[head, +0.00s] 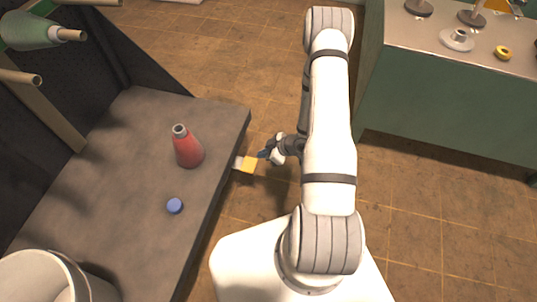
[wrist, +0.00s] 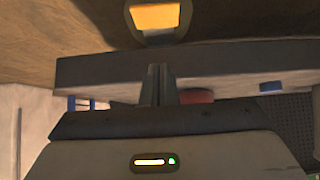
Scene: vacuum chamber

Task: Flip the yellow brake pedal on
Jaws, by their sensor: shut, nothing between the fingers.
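The yellow brake pedal (head: 247,164) sticks out from the right edge of the dark grey bench in the head view. In the wrist view the yellow pedal (wrist: 157,17) is at the top centre, in a pale frame and cut by the picture edge. My gripper (head: 263,154) is beside the pedal, just to its right and close to it. In the wrist view the fingers of my gripper (wrist: 158,84) are together, with nothing between them. The pedal is beyond the fingertips there; I cannot tell whether they touch it.
The grey bench (head: 130,150) bears a red bottle (head: 188,150) and a blue cap (head: 174,205). A white bucket (head: 75,270) is at the lower left. A green cabinet (head: 440,120) with small metal parts stands at the right.

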